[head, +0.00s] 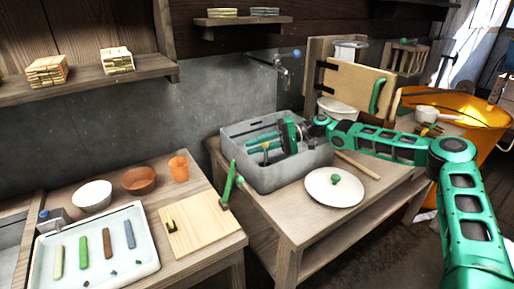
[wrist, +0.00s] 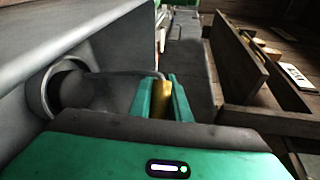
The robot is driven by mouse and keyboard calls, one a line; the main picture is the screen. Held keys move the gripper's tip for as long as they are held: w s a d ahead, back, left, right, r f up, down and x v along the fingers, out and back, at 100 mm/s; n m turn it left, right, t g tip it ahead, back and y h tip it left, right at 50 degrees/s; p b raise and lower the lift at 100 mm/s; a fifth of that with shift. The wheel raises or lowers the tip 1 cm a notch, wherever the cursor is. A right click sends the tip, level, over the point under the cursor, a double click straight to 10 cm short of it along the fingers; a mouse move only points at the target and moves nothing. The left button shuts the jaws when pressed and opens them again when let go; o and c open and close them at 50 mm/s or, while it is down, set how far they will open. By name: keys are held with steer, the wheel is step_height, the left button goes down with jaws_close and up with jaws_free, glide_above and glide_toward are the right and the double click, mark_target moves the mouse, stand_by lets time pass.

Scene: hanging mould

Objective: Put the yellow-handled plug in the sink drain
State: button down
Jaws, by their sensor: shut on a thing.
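My gripper (wrist: 164,88) is shut on the yellow handle (wrist: 162,101) of the plug, which shows between its two green fingers in the wrist view. A thin dark rod runs left from the handle toward a dark, rounded shape (wrist: 92,94) by a grey ring (wrist: 46,92) in the wrist view. I cannot tell if this shape is the plug's body or if the ring is the drain. The grey sink (head: 290,175) stands on the wooden table in the head view. My green hand (head: 290,132) is inside it, low between its walls. The drain is not clearly visible in the head view.
A round white lid (head: 334,190) lies to the right. A tap (head: 283,72) juts from the wall above. A cutting board (head: 203,222) lies on the left table.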

steer(key=shift+f, duration=0.2)
steer(key=c, duration=1.7)
jaws_free()
steer(key=shift+o, duration=0.2)
steer(key=v, duration=0.7)
steer(key=shift+d+r, duration=0.25)
steer(key=shift+r, duration=0.05)
